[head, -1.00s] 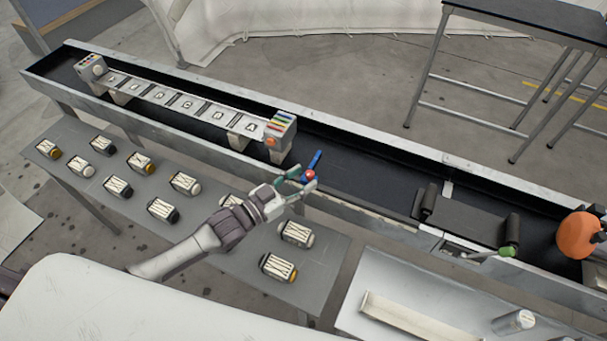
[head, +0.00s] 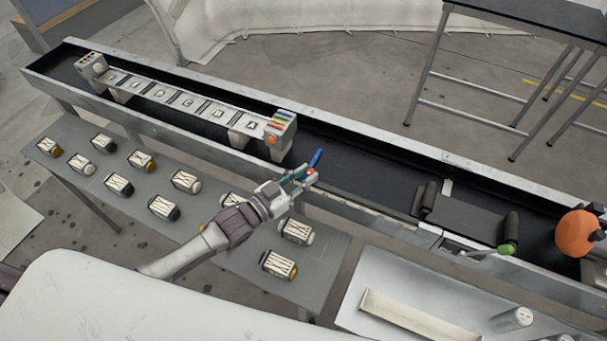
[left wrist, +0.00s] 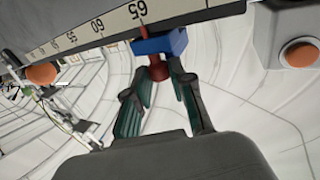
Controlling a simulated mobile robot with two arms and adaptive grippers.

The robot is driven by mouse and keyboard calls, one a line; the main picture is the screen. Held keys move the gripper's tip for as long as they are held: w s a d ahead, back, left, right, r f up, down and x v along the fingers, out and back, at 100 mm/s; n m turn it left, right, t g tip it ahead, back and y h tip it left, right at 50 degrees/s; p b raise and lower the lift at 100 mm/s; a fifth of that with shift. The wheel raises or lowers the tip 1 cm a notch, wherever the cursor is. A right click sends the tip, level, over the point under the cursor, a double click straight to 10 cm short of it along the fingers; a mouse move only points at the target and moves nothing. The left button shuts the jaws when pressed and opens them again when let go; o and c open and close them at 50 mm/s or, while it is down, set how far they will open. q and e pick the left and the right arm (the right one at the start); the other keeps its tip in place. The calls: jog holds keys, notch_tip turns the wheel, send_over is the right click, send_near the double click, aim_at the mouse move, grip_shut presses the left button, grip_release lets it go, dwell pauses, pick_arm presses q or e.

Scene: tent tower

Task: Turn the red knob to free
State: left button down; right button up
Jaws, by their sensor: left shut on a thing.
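The red knob (head: 312,172) sits under a blue slider (head: 317,157) at the near edge of the long trough. In the left wrist view the red knob (left wrist: 158,72) hangs below the blue slider (left wrist: 162,43), beside a numbered scale (left wrist: 95,30) with a red pointer line near 65. My left gripper (head: 301,178) is shut on the red knob. Its green-padded fingers (left wrist: 157,80) lie on either side of the knob, which is partly hidden in the head view. My right gripper is in neither view.
The long dark trough (head: 375,190) holds a lettered rack (head: 195,108) with a coloured-stripe end block (head: 281,127). A grey table (head: 215,255) with several striped canisters lies below my left arm. A roller unit (head: 465,219) and an orange round thing (head: 577,235) stand at right.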

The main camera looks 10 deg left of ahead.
pick_arm(q)
jog(key=n+y, duration=0.1)
jog(key=n+t+y+p, duration=0.1)
jog(key=shift+s+d+r+t+y, duration=0.1)
jog(key=shift+d+r+t+y, duration=0.1)
jog(key=shift+t+y, duration=0.15)
jog(key=shift+n+y, duration=0.3)
jog(key=shift+y, duration=0.15)
jog(key=shift+f, duration=0.1)
jog(key=c, duration=1)
grip_release()
